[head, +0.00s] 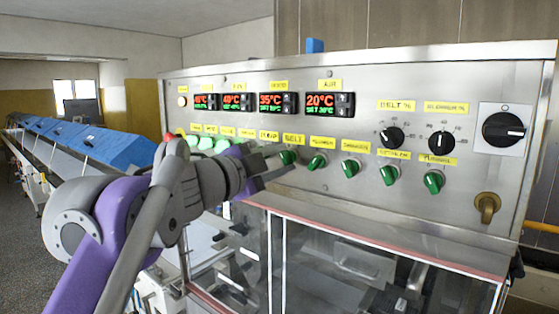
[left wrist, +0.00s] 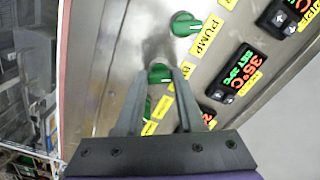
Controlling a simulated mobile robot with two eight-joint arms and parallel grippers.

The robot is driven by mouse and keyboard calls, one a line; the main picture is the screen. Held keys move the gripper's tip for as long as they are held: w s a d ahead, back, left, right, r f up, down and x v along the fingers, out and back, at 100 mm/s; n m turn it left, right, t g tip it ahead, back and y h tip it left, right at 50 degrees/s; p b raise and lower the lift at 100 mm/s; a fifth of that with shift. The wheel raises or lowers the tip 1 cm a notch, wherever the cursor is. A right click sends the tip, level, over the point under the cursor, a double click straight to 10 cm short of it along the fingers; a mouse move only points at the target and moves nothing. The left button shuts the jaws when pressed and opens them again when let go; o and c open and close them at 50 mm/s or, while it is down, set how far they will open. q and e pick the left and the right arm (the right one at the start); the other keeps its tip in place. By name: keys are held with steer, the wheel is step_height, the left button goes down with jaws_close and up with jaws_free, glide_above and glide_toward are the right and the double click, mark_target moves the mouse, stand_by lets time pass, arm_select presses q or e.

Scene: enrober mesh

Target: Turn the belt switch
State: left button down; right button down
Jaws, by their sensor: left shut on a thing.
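The belt switch (head: 288,157) is a green rotary knob below the yellow BELT label (head: 293,139) on the steel control panel. My left gripper (head: 280,168) reaches it from the left, with its fingers close to the panel. In the left wrist view my left gripper (left wrist: 160,76) has one finger on each side of the belt switch (left wrist: 160,72) and is shut on it. The fingers hide part of the knob, and I cannot tell its exact angle. My right gripper is in neither view.
The pump knob (left wrist: 185,24) is beside the belt switch. More green knobs (head: 350,168) follow to the right, and green buttons (head: 205,143) are at left. Temperature displays (head: 270,102) are above. A clear guard (head: 350,250) lies below the panel.

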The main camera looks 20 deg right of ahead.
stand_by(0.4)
arm_select(q)
steer(key=c, duration=0.5)
jaws_free()
steer(key=shift+b+v, duration=0.9)
steer(key=shift+v, duration=4.5)
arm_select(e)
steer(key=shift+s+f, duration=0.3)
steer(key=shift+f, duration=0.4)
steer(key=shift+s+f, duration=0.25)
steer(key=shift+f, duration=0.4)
